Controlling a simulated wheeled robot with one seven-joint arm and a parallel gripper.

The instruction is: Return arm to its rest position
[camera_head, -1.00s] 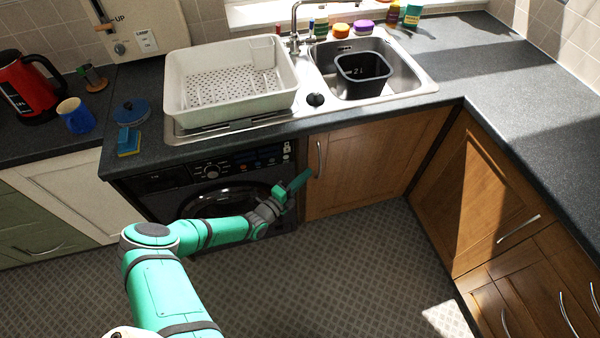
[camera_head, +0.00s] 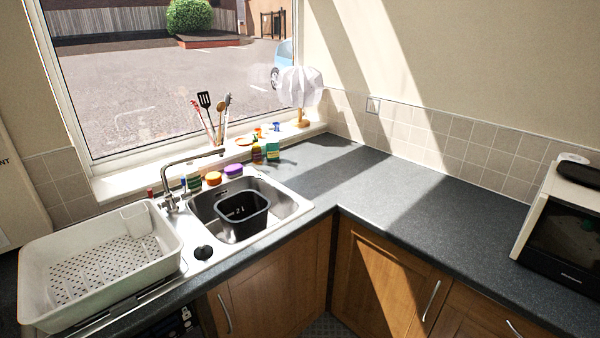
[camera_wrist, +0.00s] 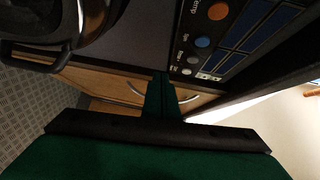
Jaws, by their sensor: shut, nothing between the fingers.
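My gripper (camera_wrist: 160,96) shows in the wrist view, its green fingers together with nothing between them. Beyond it in that view are the dark washing machine's control panel (camera_wrist: 236,42), with knobs and buttons, and part of its round door (camera_wrist: 75,20) at the upper left. Wooden cupboard fronts (camera_wrist: 100,84) with curved handles lie behind the fingertips. I cannot tell the exact gap between the fingers and these fronts. My arm and gripper are out of the head view.
In the head view, a white dish rack (camera_head: 100,268) stands left of the sink (camera_head: 295,207), which holds a black tub (camera_head: 242,214). A microwave (camera_head: 565,235) stands at the right. The worktop (camera_head: 400,220) between is mostly clear.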

